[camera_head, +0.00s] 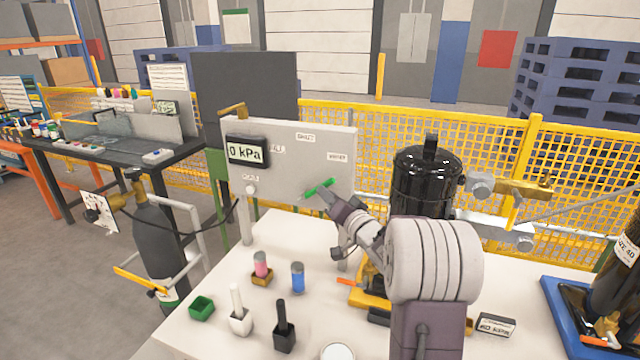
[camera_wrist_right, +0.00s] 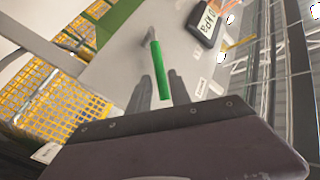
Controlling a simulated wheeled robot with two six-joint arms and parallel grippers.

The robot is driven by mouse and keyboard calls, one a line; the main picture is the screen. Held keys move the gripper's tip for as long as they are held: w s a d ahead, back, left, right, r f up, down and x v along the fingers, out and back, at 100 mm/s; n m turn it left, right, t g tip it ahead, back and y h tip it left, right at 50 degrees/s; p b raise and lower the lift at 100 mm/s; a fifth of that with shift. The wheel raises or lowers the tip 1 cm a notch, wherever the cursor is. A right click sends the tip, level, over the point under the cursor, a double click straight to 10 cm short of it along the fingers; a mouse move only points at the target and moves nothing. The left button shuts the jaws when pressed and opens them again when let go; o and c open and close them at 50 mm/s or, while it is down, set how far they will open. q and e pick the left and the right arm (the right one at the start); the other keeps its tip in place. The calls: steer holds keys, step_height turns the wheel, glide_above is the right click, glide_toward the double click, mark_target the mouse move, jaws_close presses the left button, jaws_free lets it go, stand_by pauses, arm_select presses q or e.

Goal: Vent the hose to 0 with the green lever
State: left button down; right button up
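The green lever (camera_head: 320,187) is on the front of the grey panel (camera_head: 290,165), at its lower right. The panel's display (camera_head: 246,150) reads 0 kPa. My right gripper (camera_head: 323,194) is at the lever, and its fingers are hard to make out in the head view. In the right wrist view, the lever (camera_wrist_right: 160,70) runs between the two dark fingers of my right gripper (camera_wrist_right: 161,78). The fingers stand a little apart with the lever's near end between them. I cannot tell whether they press on it. My left gripper is not in view.
A black tank (camera_head: 425,185) stands right of the panel. Below are a white table (camera_head: 215,325), a pink-topped part (camera_head: 261,262), a blue cylinder (camera_head: 297,277), and white (camera_head: 239,318) and black (camera_head: 284,335) upright pieces. A dark gas cylinder (camera_head: 158,240) stands left of the table.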

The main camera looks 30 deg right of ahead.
steer(key=w, duration=0.5)
steer(key=shift+w+d, duration=0.1)
steer(key=shift+w, duration=0.1)
jaws_close()
stand_by(1.1)
